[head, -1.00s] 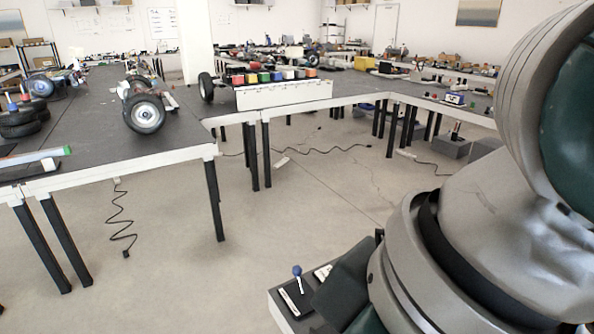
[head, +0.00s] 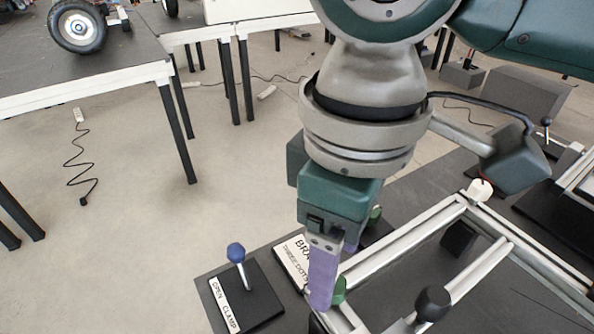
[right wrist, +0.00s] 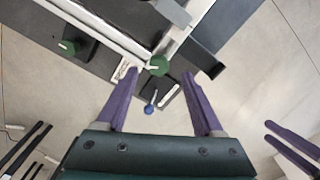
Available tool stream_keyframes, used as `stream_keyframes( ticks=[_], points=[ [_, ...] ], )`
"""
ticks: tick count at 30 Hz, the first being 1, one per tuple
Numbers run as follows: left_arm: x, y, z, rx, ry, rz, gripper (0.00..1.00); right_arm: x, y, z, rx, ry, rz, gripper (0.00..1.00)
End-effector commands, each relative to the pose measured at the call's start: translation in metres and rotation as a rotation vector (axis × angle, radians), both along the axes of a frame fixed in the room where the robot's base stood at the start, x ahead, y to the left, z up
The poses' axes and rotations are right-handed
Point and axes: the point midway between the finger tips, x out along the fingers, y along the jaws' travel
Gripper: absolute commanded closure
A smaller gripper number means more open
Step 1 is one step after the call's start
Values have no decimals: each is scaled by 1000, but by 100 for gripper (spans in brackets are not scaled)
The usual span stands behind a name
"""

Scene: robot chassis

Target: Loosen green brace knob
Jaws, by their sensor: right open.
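A green knob (head: 339,290) sits at the near corner of the metal frame, partly hidden behind my right gripper's finger in the head view. The right wrist view shows the knob (right wrist: 159,65) with a pale bar on it, between and slightly beyond the open fingertips. My right gripper (head: 326,290) points down at that corner, with purple fingers apart and empty. A second green knob (right wrist: 67,47) stands further along the frame; in the head view it (head: 375,214) is partly hidden by the gripper.
A blue-topped lever (head: 236,252) stands by an "OPEN CLAMP" label (head: 224,306), left of the frame. A partly hidden "BRA…" label (head: 293,258) lies beside the gripper. A black knob (head: 433,303) sits on the frame (head: 470,275). Open floor lies left.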

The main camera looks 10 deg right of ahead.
Motion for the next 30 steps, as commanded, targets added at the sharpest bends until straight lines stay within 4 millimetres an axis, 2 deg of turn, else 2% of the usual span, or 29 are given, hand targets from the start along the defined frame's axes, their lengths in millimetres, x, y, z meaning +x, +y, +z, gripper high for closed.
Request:
stream_keyframes(
  ticks=[1, 6, 17, 30],
  points=[
    [0, 0, -4, 1, 0, -1, 50, -1, 0, -11, -2, 3, 0, 31],
    [0, 1, -7, 2, -1, -1, 50, 0, 0, -32, -1, 1, 1, 31],
    [1, 1, -7, 3, -4, -1, 50, 0, 0, -38, 0, -1, 2, 31],
    [2, 1, -7, 2, -5, -1, 50, 0, 0, -38, 1, -2, 2, 79]
  ],
)
